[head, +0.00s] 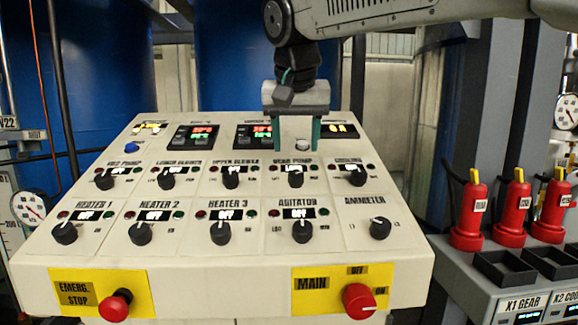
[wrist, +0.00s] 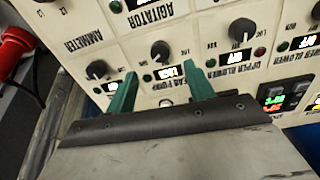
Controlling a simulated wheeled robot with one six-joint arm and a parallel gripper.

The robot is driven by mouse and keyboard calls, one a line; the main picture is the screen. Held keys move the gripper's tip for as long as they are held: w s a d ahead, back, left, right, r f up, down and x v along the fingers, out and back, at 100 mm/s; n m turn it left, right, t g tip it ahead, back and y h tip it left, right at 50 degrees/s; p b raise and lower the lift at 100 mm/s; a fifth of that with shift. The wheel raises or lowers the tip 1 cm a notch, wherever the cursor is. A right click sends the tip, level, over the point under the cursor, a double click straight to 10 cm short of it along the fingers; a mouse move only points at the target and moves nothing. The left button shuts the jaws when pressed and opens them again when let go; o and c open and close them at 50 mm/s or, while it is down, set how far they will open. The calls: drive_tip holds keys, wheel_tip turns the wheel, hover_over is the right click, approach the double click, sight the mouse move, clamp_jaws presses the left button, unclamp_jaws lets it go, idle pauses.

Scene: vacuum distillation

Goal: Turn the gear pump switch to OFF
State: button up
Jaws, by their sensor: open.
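The gear pump switch is a black round knob (head: 295,179) under the GEAR PUMP label, in the upper knob row of the sloped panel. The small display (head: 295,168) above it seems to read LOC. In the wrist view the panel appears upside down, and the gear pump knob (wrist: 160,50) lies just beyond and between my fingertips. My gripper (head: 297,140) is open and empty, with its two green fingers pointing down above the gear pump section. The fingers (wrist: 160,75) are apart from the knob. The knob's exact pointer angle is too small to tell.
The upper blower knob (head: 231,177) and another knob (head: 357,176) flank the gear pump knob closely. The agitator knob (head: 299,231) is below. A red emergency stop button (head: 115,306) and red main switch (head: 359,301) sit on the front edge. Red bottle-like objects (head: 469,215) stand right.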

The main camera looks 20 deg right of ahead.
sight(296, 174)
drive_tip(key=x, duration=0.7)
drive_tip(key=shift+w+f, duration=0.25)
drive_tip(key=shift+f, duration=0.05)
drive_tip(key=c, duration=1)
